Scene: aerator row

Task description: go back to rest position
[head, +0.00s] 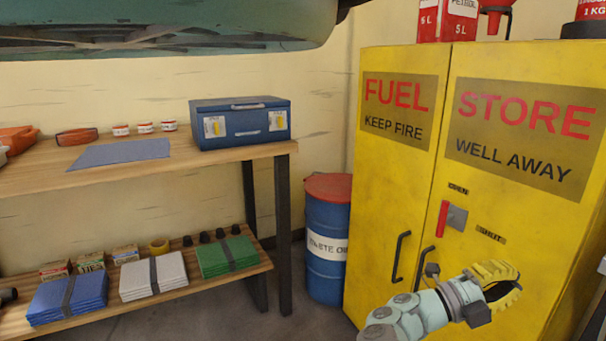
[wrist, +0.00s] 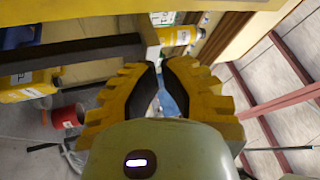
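My gripper (head: 510,278) has yellow ribbed fingers and is raised in front of the yellow fuel cabinet (head: 465,130), at the lower right of the head view. In the wrist view, its two fingers (wrist: 161,68) lean towards each other with a narrow gap between the dark pads. Background shows through this gap, including something blue, and I see nothing held. The gripper looks partly open. Part of my arm shows below it in the head view.
A blue drum (head: 327,225) with a red lid stands left of the cabinet. A wooden bench (head: 215,163) at the left carries a blue toolbox (head: 240,122); its lower shelf (head: 190,292) holds coloured stacks. A large greenish body (head: 160,25) overhangs the upper left.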

